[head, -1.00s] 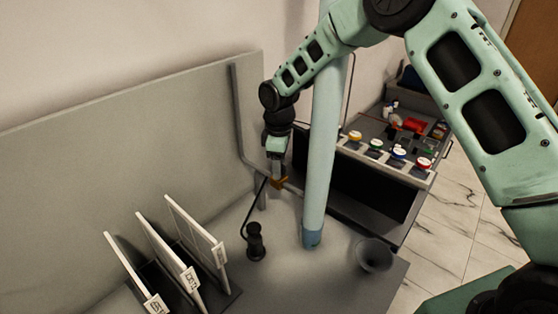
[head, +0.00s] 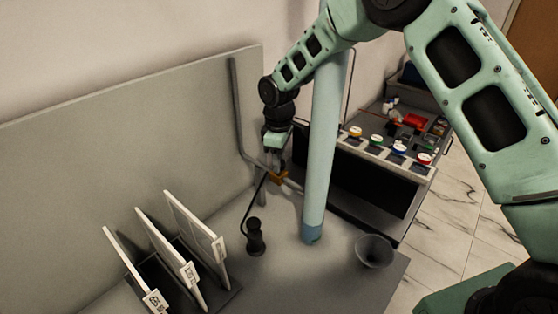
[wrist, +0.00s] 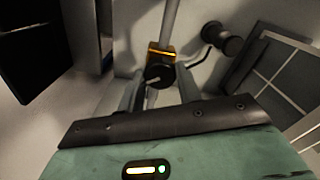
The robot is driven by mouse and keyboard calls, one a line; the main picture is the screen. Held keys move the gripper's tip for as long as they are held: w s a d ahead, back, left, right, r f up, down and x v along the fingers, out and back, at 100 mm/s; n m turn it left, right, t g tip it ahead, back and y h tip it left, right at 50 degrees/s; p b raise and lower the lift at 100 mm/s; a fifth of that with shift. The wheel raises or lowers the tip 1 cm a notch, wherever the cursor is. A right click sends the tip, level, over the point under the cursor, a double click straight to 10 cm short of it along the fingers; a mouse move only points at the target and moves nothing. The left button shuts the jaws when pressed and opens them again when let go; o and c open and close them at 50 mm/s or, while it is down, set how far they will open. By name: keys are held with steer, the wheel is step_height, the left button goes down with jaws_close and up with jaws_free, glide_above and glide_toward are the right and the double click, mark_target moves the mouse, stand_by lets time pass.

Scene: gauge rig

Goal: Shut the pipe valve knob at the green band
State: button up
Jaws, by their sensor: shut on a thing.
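The pipe valve, an orange-yellow body (head: 279,177), sits on the grey pipe (head: 240,110) near the back panel. In the wrist view its black round knob (wrist: 159,75) faces me, with a pale bar across it and the yellow body (wrist: 161,50) behind. My gripper (head: 278,167) reaches down to the valve from above. In the wrist view my gripper's two fingers (wrist: 160,86) stand on either side of the knob, shut on it. I cannot make out a green band on the valve; the fingers and knob partly hide the body.
A black handset-like piece (head: 255,238) with a thin curved rod stands in front of the valve. A rack of upright white panels (head: 190,250) is at the lower left. A console (head: 385,150) with coloured caps stands behind.

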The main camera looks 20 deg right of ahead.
steer(key=m+b, duration=0.2)
steer(key=m, duration=0.1)
steer(key=shift+m, duration=0.4)
steer(key=shift+m+b, duration=0.4)
steer(key=shift+m, duration=1.1)
steer(key=shift+w+r, duration=0.1)
steer(key=o, duration=1)
step_height(320, 180, up, 17)
steer(key=b, duration=0.3)
steer(key=shift+r+b, duration=0.15)
steer(key=shift+b, duration=0.2)
